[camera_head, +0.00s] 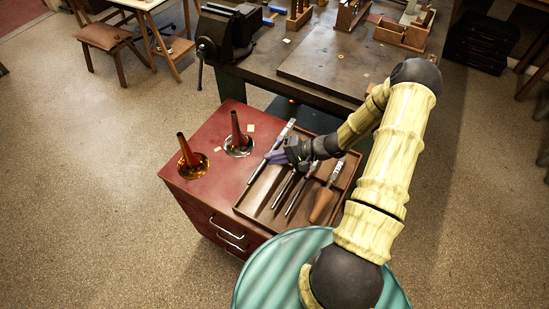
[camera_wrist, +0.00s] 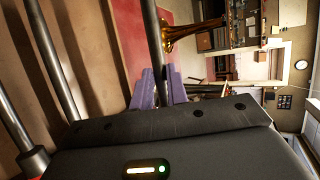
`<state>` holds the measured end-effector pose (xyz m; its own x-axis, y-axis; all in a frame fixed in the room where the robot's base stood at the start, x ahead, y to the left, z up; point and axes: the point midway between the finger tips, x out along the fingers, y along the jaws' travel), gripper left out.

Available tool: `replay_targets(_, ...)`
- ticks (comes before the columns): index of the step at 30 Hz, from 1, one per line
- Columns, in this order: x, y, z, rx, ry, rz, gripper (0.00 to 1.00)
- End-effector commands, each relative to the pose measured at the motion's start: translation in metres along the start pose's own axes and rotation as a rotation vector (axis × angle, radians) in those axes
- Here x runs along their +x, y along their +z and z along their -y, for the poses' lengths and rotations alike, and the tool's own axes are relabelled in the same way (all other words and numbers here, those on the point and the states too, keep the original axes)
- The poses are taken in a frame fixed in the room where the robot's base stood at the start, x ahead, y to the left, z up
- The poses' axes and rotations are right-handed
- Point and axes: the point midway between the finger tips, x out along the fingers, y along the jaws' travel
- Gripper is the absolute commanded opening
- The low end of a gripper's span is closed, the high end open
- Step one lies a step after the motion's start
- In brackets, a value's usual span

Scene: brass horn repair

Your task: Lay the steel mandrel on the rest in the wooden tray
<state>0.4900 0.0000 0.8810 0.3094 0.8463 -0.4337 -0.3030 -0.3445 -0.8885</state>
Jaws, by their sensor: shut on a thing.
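My gripper (camera_head: 281,156), with purple fingers, is over the left side of the wooden tray (camera_head: 262,188). It is shut on a long steel mandrel (camera_head: 282,136), which lies along the tray's left edge in the head view. In the wrist view the mandrel (camera_wrist: 153,35) runs up between the two fingers (camera_wrist: 158,88). I cannot tell whether it touches the tray or its rest; the gripper hides part of that area. Several other steel rods and tools (camera_head: 297,193) lie in the tray to the right of my gripper.
The tray sits on a red cabinet (camera_head: 215,143). A brass bell piece (camera_head: 192,168) and a silver one (camera_head: 238,145) stand left of the tray. A workbench (camera_head: 330,60) with a vise (camera_head: 225,35) is behind. A wooden-handled tool (camera_head: 321,205) lies at the tray's right.

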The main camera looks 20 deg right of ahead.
Motion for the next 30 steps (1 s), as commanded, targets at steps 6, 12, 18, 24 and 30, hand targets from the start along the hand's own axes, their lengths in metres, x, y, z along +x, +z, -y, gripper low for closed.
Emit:
replay_targets(6, 0.006, -0.002, -0.014, -0.003, 0.001, -0.005, 0.00)
replay_targets(12, 0.013, -0.005, -0.027, -0.004, 0.000, -0.006, 0.00)
replay_targets(18, 0.018, -0.007, -0.038, -0.004, 0.000, -0.006, 0.00)
replay_targets(24, 0.020, -0.008, -0.043, -0.003, 0.000, -0.006, 0.00)
replay_targets(30, 0.020, -0.007, -0.042, -0.004, 0.001, -0.005, 0.00)
